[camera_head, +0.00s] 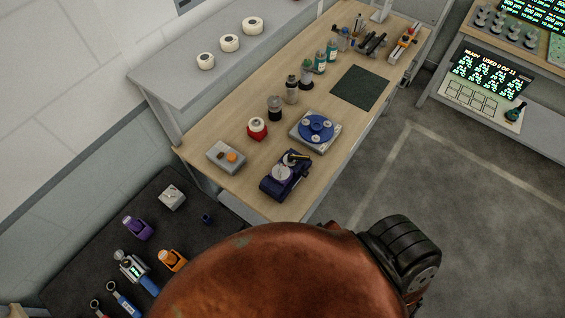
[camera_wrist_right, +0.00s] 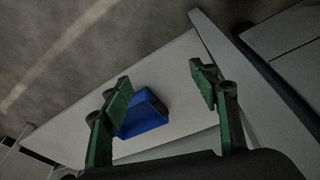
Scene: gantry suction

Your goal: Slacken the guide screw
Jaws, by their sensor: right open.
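I cannot make out a guide screw for certain in either view. On the wooden bench in the head view stands a dark purple device (camera_head: 284,184) with a pale disc and a black and yellow part on top. Behind it is a grey unit with a round blue plate (camera_head: 316,127) carrying several pale discs. My right gripper (camera_wrist_right: 160,74) is open and empty in the right wrist view. A blue block-like object (camera_wrist_right: 145,115) shows beyond and between its fingers, partly covered by the left one, on a pale surface. My left gripper is not in view.
The bench (camera_head: 214,127) also holds a grey box (camera_head: 226,157), a red-based jar (camera_head: 257,128), bottles and a dark green mat (camera_head: 357,87). White rolls sit on a grey shelf (camera_head: 160,77). Tools lie on a dark surface at lower left. Open floor (camera_head: 430,200) lies right.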

